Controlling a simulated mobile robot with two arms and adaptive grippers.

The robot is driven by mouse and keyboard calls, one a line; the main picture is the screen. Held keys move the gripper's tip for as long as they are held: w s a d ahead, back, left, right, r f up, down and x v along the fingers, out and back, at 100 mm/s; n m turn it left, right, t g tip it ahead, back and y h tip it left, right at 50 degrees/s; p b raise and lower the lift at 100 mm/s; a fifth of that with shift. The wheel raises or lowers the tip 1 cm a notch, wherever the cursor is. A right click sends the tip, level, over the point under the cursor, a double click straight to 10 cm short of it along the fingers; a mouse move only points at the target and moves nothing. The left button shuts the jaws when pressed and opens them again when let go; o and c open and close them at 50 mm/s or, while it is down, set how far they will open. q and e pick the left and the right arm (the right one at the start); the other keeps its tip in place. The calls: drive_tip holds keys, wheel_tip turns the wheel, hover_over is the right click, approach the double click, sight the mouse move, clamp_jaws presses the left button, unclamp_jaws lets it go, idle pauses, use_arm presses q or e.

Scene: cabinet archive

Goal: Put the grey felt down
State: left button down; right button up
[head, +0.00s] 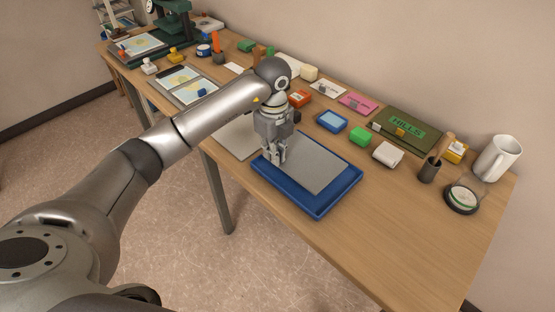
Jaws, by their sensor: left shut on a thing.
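The grey felt (316,168) is a flat grey sheet over the blue tray (316,210), inside its rim as seen from here. My left gripper (274,158) points down at the felt's left edge and is shut on it. I cannot tell whether the felt touches the tray's floor all over. The gripper hides a small part of the felt's left side. My right gripper is not in view.
A light grey sheet (238,138) lies left of the tray, partly behind my arm. Behind the tray are a blue-lidded box (331,121), a green block (360,136) and a white block (387,154). A mug (498,158) stands far right. The table's front right is clear.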

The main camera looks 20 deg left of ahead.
use_arm(q)
drive_tip(key=f, duration=0.1)
drive_tip(key=d+f+p, duration=0.1)
drive_tip(key=f, duration=0.1)
drive_tip(key=shift+p, duration=0.3)
drive_tip(key=shift+f, duration=0.4)
drive_tip(key=shift+a+f, duration=0.1)
drive_tip(key=shift+f, duration=0.1)
drive_tip(key=c, duration=1.6)
unclamp_jaws()
